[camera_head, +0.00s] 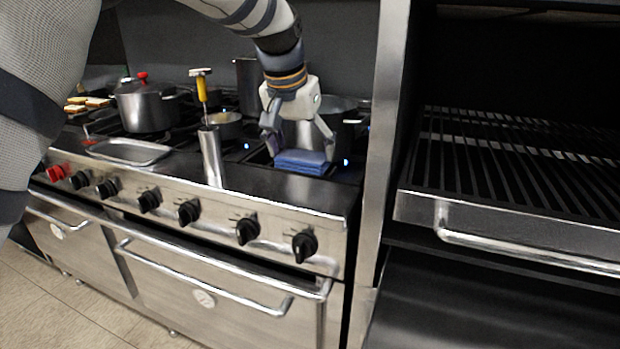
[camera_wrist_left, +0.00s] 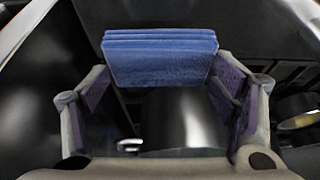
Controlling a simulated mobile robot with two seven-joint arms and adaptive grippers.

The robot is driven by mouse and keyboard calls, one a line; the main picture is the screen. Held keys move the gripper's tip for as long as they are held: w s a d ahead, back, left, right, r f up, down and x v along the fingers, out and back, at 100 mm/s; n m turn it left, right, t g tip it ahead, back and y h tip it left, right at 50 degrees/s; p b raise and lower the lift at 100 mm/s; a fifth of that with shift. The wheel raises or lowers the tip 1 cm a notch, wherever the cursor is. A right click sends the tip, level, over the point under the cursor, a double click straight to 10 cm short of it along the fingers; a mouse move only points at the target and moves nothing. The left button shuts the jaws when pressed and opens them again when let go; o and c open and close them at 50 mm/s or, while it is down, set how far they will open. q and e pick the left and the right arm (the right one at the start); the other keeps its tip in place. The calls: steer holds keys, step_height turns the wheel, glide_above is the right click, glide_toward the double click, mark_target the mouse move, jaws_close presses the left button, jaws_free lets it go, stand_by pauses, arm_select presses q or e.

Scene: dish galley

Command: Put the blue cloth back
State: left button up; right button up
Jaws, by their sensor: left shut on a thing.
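The blue cloth (camera_head: 303,161) is a folded, layered pad at the front right of the stove top. My left gripper (camera_head: 300,150) reaches down over it from above and is shut on it, one finger at each side. In the left wrist view the cloth (camera_wrist_left: 160,57) spans between the two fingertips (camera_wrist_left: 160,75). I cannot tell whether the cloth touches the stove surface beneath it. My right gripper is not in view.
A large pot (camera_head: 335,112) stands just behind the gripper. A metal cylinder (camera_head: 210,155) holding a yellow-handled tool (camera_head: 201,88) stands to the left, near a shallow metal tray (camera_head: 128,151). A grill rack (camera_head: 520,160) is at right, past a steel post (camera_head: 385,120).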

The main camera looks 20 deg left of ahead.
arm_select(q)
step_height(320, 180, down, 6)
steer(key=shift+s+r, duration=0.1)
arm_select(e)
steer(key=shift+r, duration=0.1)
arm_select(q)
steer(key=o, duration=1.1)
steer(key=p+v, duration=0.1)
steer(key=v, duration=1.1)
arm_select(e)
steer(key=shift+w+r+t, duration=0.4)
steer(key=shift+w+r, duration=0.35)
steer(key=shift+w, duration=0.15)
